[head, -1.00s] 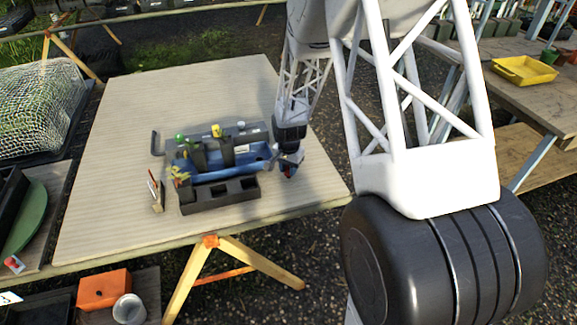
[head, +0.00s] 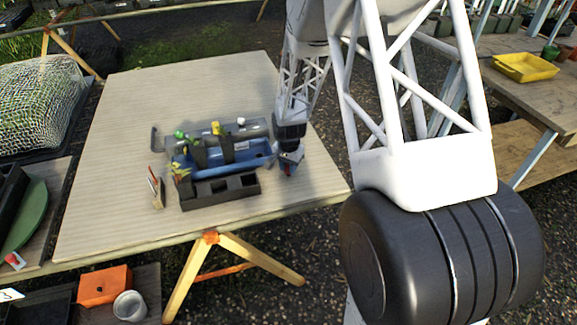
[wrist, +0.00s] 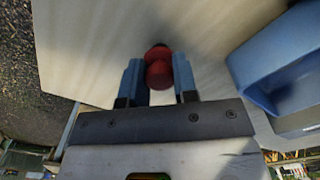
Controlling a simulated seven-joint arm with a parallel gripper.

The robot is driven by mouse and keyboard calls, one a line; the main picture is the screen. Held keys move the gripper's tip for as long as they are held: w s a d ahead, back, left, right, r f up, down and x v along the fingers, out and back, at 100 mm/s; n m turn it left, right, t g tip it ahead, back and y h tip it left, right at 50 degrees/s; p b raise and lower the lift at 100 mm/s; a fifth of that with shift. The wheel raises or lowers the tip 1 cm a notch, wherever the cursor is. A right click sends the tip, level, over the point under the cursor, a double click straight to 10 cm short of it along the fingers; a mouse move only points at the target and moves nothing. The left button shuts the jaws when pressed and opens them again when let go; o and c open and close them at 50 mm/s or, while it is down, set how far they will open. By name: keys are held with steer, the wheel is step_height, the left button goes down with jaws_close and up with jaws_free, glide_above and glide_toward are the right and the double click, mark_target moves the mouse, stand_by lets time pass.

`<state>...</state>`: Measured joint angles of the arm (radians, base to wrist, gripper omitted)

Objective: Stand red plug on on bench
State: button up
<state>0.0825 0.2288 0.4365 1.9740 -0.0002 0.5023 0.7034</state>
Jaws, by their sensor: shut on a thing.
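In the wrist view a red plug (wrist: 158,70) sits between the two blue fingers of my gripper (wrist: 159,78), which is shut on it. The pale bench top (wrist: 205,30) lies behind the plug in that view. In the head view my gripper (head: 289,163) is over the right part of the bench (head: 110,150), just right of the blue tray. The plug is hardly visible there, and I cannot tell whether it touches the bench.
A blue tray (head: 215,175) stands left of my gripper, with dark pots and small plants. A black block with square holes (head: 220,198) is in front of it. A small upright item (head: 156,190) stands farther left. The bench's back and left are clear.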

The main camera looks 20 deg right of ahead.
steer(key=shift+f, duration=0.25)
stand_by(0.3)
steer(key=o, duration=1)
steer(key=shift+r, duration=0.1)
step_height(320, 180, up, 6)
steer(key=shift+r, duration=0.8)
stand_by(0.3)
